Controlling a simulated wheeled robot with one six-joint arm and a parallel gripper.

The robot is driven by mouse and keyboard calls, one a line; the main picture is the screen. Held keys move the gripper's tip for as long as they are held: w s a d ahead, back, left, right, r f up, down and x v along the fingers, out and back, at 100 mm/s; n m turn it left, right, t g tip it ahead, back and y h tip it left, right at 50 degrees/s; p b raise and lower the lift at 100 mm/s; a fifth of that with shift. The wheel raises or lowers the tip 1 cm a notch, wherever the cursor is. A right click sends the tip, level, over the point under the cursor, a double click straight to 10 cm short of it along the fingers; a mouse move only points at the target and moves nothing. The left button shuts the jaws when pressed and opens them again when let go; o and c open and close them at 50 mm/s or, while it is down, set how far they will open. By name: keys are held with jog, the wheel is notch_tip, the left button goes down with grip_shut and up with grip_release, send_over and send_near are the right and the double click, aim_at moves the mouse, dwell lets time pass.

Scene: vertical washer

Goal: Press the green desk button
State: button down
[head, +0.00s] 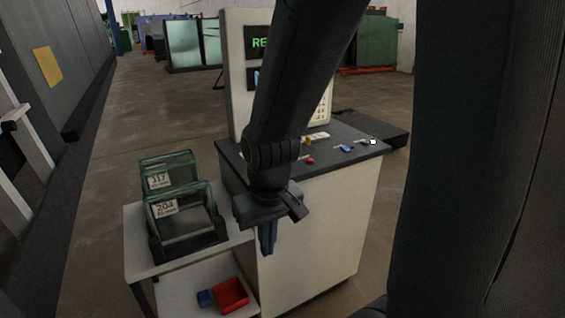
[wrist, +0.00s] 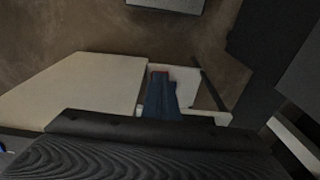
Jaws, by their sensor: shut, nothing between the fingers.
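My gripper (head: 267,245) points down in front of the white console's left front side, below the level of its dark desk top (head: 345,157). Its blue-grey fingers are together with nothing between them; they also show in the wrist view (wrist: 160,96). I cannot make out a green button in either view. My arm hides the left part of the desk top in the head view.
A low white side table (head: 135,243) left of the console holds glass-sided boxes (head: 185,210) labelled 317 and 204. A red bin (head: 230,294) and a small blue box (head: 205,298) sit on its lower shelf. An upright panel (head: 236,75) with screens rises behind the desk top.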

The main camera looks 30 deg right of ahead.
jog(key=shift+w, duration=0.1)
jog(key=w+d+r+m+t+p, duration=0.2)
jog(key=w+m, duration=0.1)
jog(key=w, duration=0.5)
jog(key=w+d+r+m+t+p, duration=0.2)
jog(key=w+d+r+m, duration=0.1)
jog(key=w, duration=0.6)
jog(key=w+d+r+m+t+h+p, duration=0.1)
jog(key=w+d+r+m, duration=0.1)
jog(key=w+d, duration=0.5)
jog(key=w+d+r+m+t+h+p, duration=0.2)
jog(key=w+d+r+m, duration=0.1)
jog(key=w+d+m, duration=0.2)
jog(key=w+d, duration=0.2)
jog(key=shift+w+d+r+m, duration=0.15)
jog(key=shift+w+d+m, duration=0.05)
jog(key=shift+d+m, duration=0.15)
jog(key=shift+f, duration=0.2)
notch_tip(320, 180, down, 8)
jog(key=b, duration=1)
jog(key=shift+f, duration=0.2)
jog(key=shift+f+b, duration=0.45)
jog(key=shift+b, duration=0.05)
